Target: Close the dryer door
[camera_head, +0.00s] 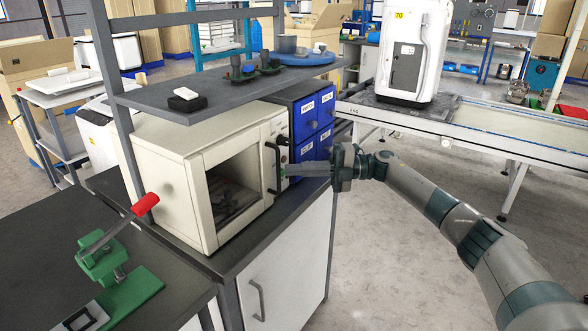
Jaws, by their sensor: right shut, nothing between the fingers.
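The dryer (168,175) is a cream box on the dark counter in the middle left of the head view. Its door (197,192) has a cream frame around a large window, with a dark interior behind. The door looks flush or nearly flush with the body; I cannot tell whether a small gap remains. My left gripper is not in view.
A grey shelf (225,88) stands above the dryer, carrying several small items. Blue drawers (313,122) stand behind my right gripper. A green press with a red handle (145,204) is at the lower left. Open floor (375,260) lies to the right of the counter.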

